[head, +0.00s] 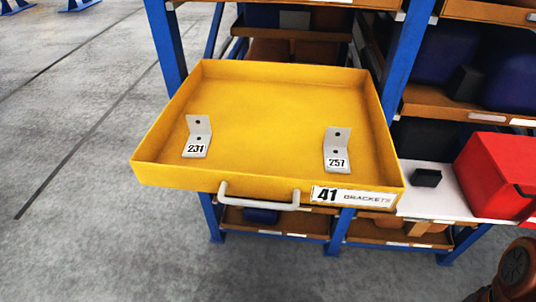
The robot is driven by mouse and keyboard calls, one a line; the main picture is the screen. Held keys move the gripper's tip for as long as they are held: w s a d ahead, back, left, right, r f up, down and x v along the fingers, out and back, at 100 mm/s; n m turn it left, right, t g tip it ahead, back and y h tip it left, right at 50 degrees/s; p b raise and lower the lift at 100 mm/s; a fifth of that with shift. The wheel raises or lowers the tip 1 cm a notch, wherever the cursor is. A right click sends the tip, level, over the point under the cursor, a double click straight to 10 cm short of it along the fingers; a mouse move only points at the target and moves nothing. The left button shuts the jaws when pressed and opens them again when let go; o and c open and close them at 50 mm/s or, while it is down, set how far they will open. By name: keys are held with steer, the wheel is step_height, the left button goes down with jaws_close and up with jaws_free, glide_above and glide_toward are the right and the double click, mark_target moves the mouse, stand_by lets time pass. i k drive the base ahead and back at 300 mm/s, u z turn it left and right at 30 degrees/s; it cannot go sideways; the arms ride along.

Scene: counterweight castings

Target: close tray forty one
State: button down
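The yellow tray (265,88) is pulled out from the blue rack toward me. Its front carries a label (352,196) reading "41 BRACKETS". A pale grey handle (258,203) is fixed to the front, left of the label. Two grey L-shaped brackets lie in the tray: one marked 231 (198,137) at the left and one marked 257 (337,150) at the right. A brown, rounded part at the lower right edge may be my arm. My gripper's fingers are not in view.
Blue rack posts (406,50) stand behind the tray on both sides. A red box (498,175) and a small black block (427,177) sit on a white shelf at the right. Grey floor (75,190) is open at the left and front.

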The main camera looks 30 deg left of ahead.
mark_target(269, 121)
steer(key=u, duration=1.3)
steer(key=k, duration=0.45)
steer(key=u, duration=0.45)
steer(key=i, duration=0.5)
steer(key=u, duration=0.4)
steer(key=k, duration=1.2)
steer(key=u, duration=1.2)
steer(key=i, duration=0.75)
steer(key=z, duration=0.3)
